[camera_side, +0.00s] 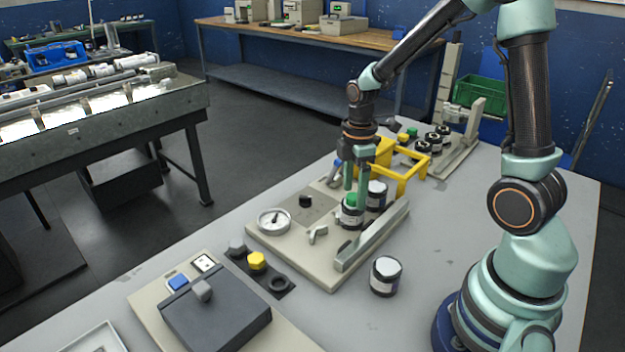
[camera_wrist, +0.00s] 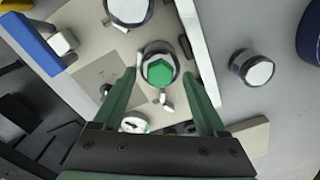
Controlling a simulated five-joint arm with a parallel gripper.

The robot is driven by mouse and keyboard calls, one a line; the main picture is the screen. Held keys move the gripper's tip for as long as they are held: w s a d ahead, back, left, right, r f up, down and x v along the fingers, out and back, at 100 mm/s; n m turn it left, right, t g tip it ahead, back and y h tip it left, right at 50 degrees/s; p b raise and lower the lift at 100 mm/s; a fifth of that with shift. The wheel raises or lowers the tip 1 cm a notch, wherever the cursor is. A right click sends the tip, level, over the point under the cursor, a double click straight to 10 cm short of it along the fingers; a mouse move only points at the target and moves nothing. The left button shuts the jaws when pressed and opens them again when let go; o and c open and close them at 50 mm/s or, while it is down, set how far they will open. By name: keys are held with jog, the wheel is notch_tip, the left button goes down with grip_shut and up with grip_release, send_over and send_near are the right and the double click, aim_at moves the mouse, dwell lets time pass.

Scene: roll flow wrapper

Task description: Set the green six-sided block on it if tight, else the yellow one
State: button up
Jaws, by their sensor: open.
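The green six-sided block (camera_wrist: 159,71) sits on top of a dark jar with a pale label (camera_side: 351,217) on the beige plate. In the side view the green block (camera_side: 351,199) shows just below my fingers. My gripper (camera_wrist: 160,76) is open, its green fingers on either side of the block with a visible gap to each. In the side view my gripper (camera_side: 356,197) points down over this jar. The yellow six-sided block (camera_side: 257,259) stands in a dark holder strip (camera_side: 268,273), beside an empty round socket (camera_side: 278,284). A white dial gauge (camera_side: 274,220) is on the plate; its reading is too small to tell.
A white-topped jar (camera_side: 377,195) stands just behind, and another (camera_side: 386,276) is on the table to the right. A metal rail (camera_side: 372,236) edges the plate. A yellow frame (camera_side: 405,170) is behind. A dark box (camera_side: 215,315) is at front left.

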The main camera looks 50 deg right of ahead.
notch_tip(320, 180, up, 11)
jog(key=s+a+r+m+t, duration=0.4)
jog(key=a+m, duration=0.4)
jog(key=m, duration=0.3)
jog(key=shift+s+a+r+m+t, duration=0.3)
jog(key=shift+s+a+m+t, duration=0.1)
jog(key=shift+s+t, duration=0.55)
jog(key=shift+s, duration=0.1)
